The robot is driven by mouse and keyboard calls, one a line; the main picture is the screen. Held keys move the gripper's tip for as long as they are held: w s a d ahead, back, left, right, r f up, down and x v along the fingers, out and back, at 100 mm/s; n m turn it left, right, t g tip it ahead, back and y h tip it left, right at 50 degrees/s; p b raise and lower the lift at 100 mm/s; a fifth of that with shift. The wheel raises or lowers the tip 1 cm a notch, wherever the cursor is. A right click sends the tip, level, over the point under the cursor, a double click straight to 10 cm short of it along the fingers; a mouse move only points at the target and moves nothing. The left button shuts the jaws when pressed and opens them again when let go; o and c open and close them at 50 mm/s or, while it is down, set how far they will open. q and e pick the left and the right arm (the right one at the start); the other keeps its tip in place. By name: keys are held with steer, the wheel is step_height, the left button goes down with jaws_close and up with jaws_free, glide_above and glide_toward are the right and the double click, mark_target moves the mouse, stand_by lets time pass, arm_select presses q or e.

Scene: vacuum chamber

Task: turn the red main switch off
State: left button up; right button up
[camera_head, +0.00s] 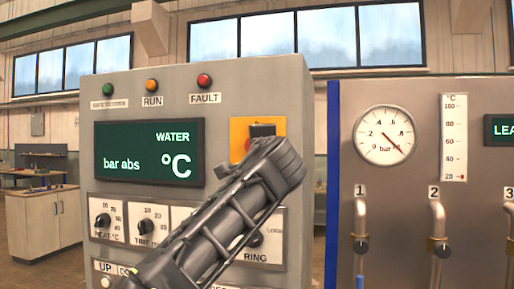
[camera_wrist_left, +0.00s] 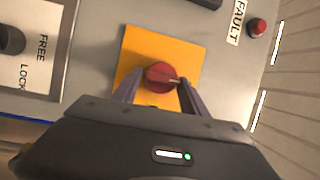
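The red main switch (camera_wrist_left: 161,76) is a round red knob on a yellow plate (camera_wrist_left: 140,48), seen in the left wrist view. In the head view the yellow plate (camera_head: 238,128) sits on the grey panel, and my left gripper (camera_head: 274,162) covers most of the knob. My left gripper (camera_wrist_left: 160,80) faces the plate in the wrist view, one dark finger on each side of the knob. The fingers look open, with a gap at least on the left; contact on the right cannot be told. My right gripper is in neither view.
The panel carries a dark display (camera_head: 150,153), green, orange and red FAULT (camera_head: 204,80) lamps above, and small knobs (camera_head: 103,220) below. A second panel with a pressure gauge (camera_head: 384,135) and valve pipes (camera_head: 437,225) stands to the right. A workbench (camera_head: 45,217) is far left.

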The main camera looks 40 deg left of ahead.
arm_select(q)
steer(key=o, duration=0.4)
steer(key=shift+a, duration=0.1)
steer(key=shift+c, duration=0.2)
steer(key=shift+s, duration=0.1)
steer(key=b+v, duration=0.2)
steer(key=v, duration=0.5)
steer(key=shift+s+d+b, duration=0.2)
steer(key=shift+d+b, duration=0.1)
steer(key=shift+f, duration=0.1)
